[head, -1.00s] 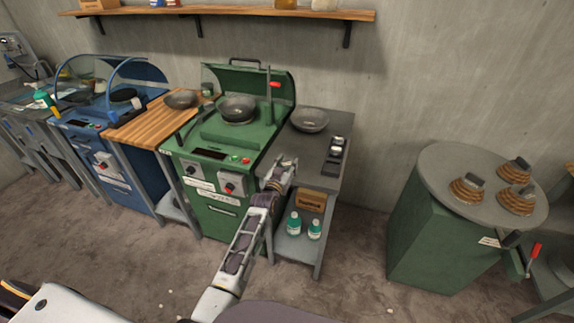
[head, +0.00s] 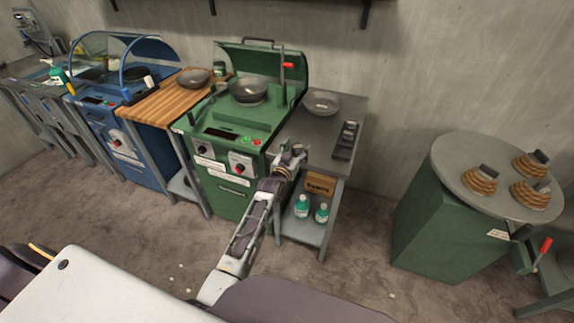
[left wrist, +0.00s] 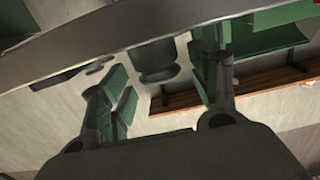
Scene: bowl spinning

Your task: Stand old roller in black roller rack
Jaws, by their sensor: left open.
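The black roller rack (head: 345,142) lies on the right side of the grey side table (head: 310,134), with small dark and light pieces in it. I cannot tell which of these is the old roller, or whether it is there. My left gripper (head: 291,155) is open at the table's front left edge, left of the rack and apart from it. In the left wrist view the gripper's fingers (left wrist: 165,80) stand apart, with no roller clearly between them. My right gripper is not in view.
A grey bowl (head: 321,103) stands behind on the table. The green spinning machine (head: 240,128) adjoins it on the left, with a bowl (head: 248,90) on top. Bottles (head: 302,206) stand on the shelf below. A green drum cabinet (head: 440,215) stands right across open floor.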

